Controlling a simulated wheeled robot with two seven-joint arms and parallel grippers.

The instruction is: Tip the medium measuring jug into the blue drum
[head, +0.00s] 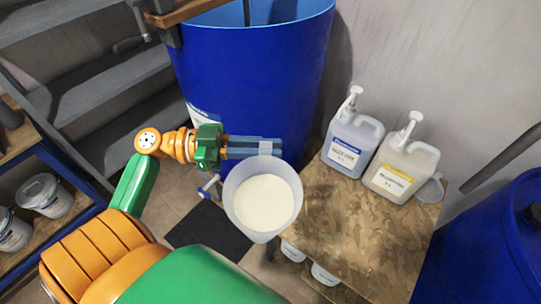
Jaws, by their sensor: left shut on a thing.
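A translucent white measuring jug (238,207) with off-white contents (264,203) is in the middle of the head view. My left gripper (268,147) is shut on the jug at its far rim side. The jug looks upright, in front of the large blue drum (237,85) and lower in the picture than its rim. The drum stands at the top centre, and part of its open top shows. A second blue drum (490,245) is at the lower right. My right gripper is not in view.
Two pump bottles, one bluish (352,143) and one yellowish (402,168), stand on a wooden-topped table (350,228). A small clear cup (430,190) is beside them. White tubs (45,195) sit on a shelf at left. Grey steps (105,85) rise left of the drum.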

